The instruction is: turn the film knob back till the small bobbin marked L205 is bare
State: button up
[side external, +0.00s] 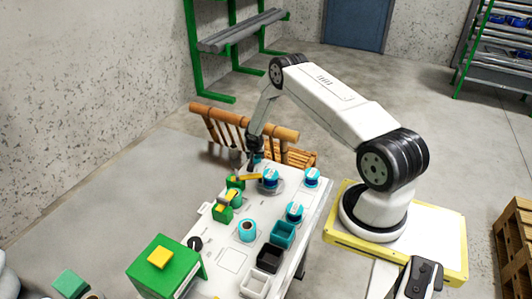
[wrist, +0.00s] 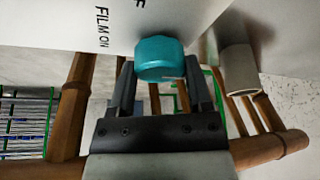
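A teal knob (wrist: 160,58) sticks out of a white panel beside the printed words "FILM ON" in the wrist view. My gripper's two dark fingers (wrist: 160,85) stand apart, one at each side of the knob. I cannot tell whether they press on it. In the side view my gripper (side external: 256,158) is low at the far end of the white bench, and its fingertips are hard to make out. A blue-and-teal bobbin (side external: 270,178) stands just right of it. Similar ones stand farther right (side external: 312,176) and nearer (side external: 294,211). Their marks are too small to read, so L205 cannot be picked out.
Green-and-yellow fixtures (side external: 223,212) stand left of the bobbins. A teal ring-shaped spool (side external: 247,230), a teal bin (side external: 283,234), a black bin (side external: 269,258) and a white bin (side external: 254,284) stand nearer. A large green box (side external: 165,270) stands front left. A wooden rack (side external: 240,125) stands behind my gripper.

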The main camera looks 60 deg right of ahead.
jog(key=shift+c, duration=1.3)
jog(key=shift+n, duration=0.4)
jog(key=shift+n+t, duration=0.3)
jog(key=shift+n, duration=0.2)
jog(key=shift+n+y, duration=0.4)
jog(key=shift+n, duration=0.3)
jog(key=o, duration=1.3)
jog(key=shift+r, duration=0.1)
